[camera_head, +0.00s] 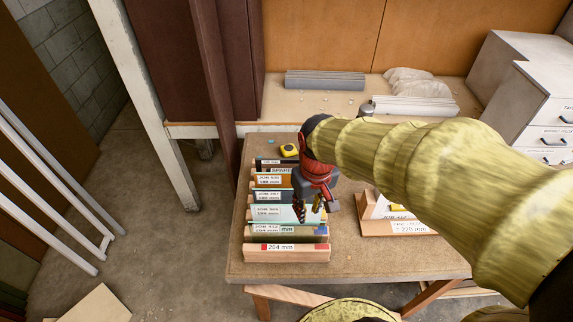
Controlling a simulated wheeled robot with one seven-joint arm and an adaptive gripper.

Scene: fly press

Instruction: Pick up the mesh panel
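My gripper (311,208) points down over the right part of a row of upright panels on the table. Its fingers look spread apart, with no panel clearly held between them. A pale green-white panel (270,213) stands directly at the fingertips; whether they touch it cannot be told. I cannot make out which panel is the mesh one, as mostly labelled front edges show and my gripper hides part of the row. A "204 mm" label marks the wooden front piece (286,254).
The brown table (345,260) also holds a second labelled holder (400,228) on the right and a yellow tape measure (289,150) behind the row. A bench with grey stacked strips (325,80) stands behind. White drawers (545,115) are at right. Floor at left is mostly open.

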